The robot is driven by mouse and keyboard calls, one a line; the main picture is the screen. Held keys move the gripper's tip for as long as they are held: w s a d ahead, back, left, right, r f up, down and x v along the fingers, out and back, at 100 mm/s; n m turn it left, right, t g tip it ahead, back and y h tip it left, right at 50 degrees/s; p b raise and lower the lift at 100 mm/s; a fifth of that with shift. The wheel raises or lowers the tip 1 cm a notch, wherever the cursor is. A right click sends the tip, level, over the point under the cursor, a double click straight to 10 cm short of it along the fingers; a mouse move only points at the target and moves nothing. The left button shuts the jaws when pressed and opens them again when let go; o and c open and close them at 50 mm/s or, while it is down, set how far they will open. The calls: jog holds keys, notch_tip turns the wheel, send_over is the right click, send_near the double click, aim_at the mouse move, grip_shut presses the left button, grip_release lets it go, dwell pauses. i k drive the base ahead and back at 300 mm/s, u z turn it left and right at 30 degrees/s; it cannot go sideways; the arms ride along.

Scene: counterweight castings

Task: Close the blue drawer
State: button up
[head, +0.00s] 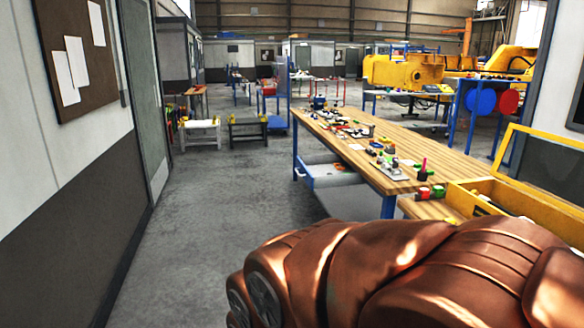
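A drawer with a blue front edge and a pale interior (330,174) sits under the near end of the long wooden workbench (455,158), between its blue legs. It appears to stand partly out toward the aisle; I cannot tell how far. A small dark round detail shows on its blue edge. Copper-brown links, which look like my arm, fill the lower right and hide what lies below. My gripper is not in view, so its state and its place relative to the drawer do not show.
Small tools and parts lie along the workbench top. An open yellow case (545,213) is at the right. A grey wall with a door (143,95) runs along the left. The concrete floor (195,235) between wall and bench is clear. Low benches (248,128) stand farther back.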

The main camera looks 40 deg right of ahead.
aim_at(314, 170)
jog(key=z, duration=0.6)
jog(key=i, duration=1.1)
jog(key=z, duration=0.25)
jog(key=k, duration=1.15)
jog(key=z, duration=0.25)
jog(key=i, duration=1)
jog(key=u, duration=0.5)
jog(key=i, duration=0.75)
jog(key=u, duration=0.85)
